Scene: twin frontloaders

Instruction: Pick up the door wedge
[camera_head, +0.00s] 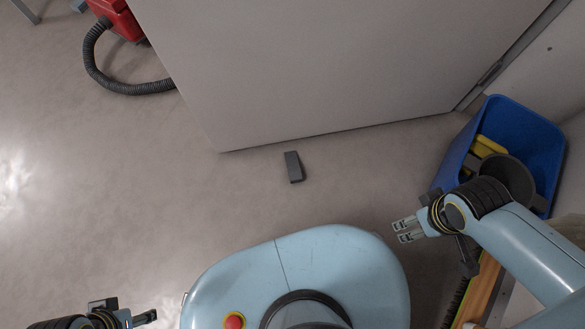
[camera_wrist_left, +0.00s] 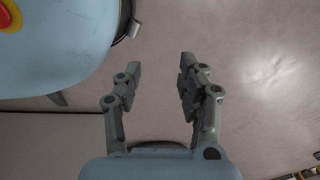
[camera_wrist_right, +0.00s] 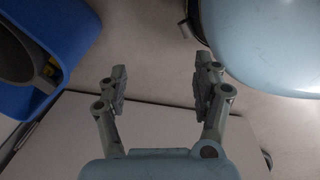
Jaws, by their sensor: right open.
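The door wedge (camera_head: 293,167) is a small dark grey block lying on the floor just in front of the bottom edge of the door, near the middle of the head view. My right gripper (camera_head: 403,230) is to the right of the wedge and nearer to my base, with clear space between them. It is open and empty in the right wrist view (camera_wrist_right: 160,85). My left gripper (camera_head: 150,317) is at the bottom left of the head view, far from the wedge. It is open and empty in the left wrist view (camera_wrist_left: 160,80). Neither wrist view clearly shows the wedge.
A large pale door (camera_head: 330,70) stands behind the wedge. A blue bin (camera_head: 548,135) holding yellow and dark items is at the right, close to my right arm. A red machine (camera_head: 120,18) with a black hose (camera_head: 100,75) is at the upper left. The left floor is clear.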

